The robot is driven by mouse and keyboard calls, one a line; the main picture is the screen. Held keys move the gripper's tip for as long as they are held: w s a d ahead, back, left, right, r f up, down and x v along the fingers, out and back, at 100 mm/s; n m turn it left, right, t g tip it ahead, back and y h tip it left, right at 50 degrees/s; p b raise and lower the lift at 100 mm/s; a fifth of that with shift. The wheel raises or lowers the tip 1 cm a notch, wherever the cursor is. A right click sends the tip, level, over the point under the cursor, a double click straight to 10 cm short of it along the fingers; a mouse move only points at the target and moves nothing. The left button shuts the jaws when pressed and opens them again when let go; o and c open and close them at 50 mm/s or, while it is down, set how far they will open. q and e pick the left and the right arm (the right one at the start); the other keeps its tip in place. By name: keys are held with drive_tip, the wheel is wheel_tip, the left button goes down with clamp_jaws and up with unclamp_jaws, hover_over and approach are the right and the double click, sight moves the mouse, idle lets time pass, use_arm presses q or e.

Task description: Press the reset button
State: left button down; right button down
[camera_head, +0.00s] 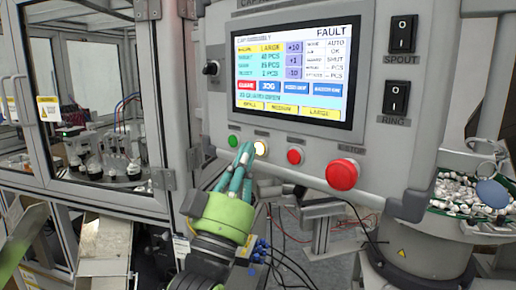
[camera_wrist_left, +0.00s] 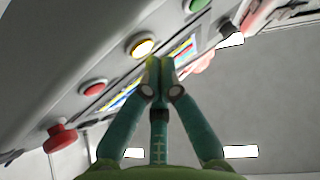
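A lit pale-yellow button (camera_head: 260,148) sits on the panel's lower strip, between a green button (camera_head: 233,141) and a red button (camera_head: 295,156). Its label is not legible, so I cannot confirm that it is the reset button. My left gripper (camera_head: 245,151) has its teal fingers together, with the tips just left of the yellow button in the head view. In the left wrist view the closed fingertips (camera_wrist_left: 159,62) are beside the lit button (camera_wrist_left: 143,47). I cannot tell whether they touch it or the panel. My right gripper is not in view.
A large red mushroom button (camera_head: 342,174) protrudes at the right of the strip. The screen (camera_head: 297,75) above reads FAULT. Two black rocker switches (camera_head: 398,66) are at the right. A bowl of caps (camera_head: 470,195) stands lower right, and a glazed enclosure (camera_head: 95,110) at the left.

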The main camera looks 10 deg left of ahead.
use_arm(q)
drive_tip(key=shift+w+d, duration=0.1)
drive_tip(key=shift+w, duration=0.05)
idle(0.5)
drive_tip(key=shift+w+d, duration=0.15)
drive_tip(key=shift+w, duration=0.1)
idle(0.4)
drive_tip(key=shift+s, duration=0.15)
drive_tip(key=shift+s+a, duration=0.25)
drive_tip(key=shift+p, duration=0.3)
drive_tip(key=s+a+p, duration=0.1)
drive_tip(key=s+a, duration=0.2)
drive_tip(key=s, duration=0.2)
drive_tip(key=shift+s, duration=0.15)
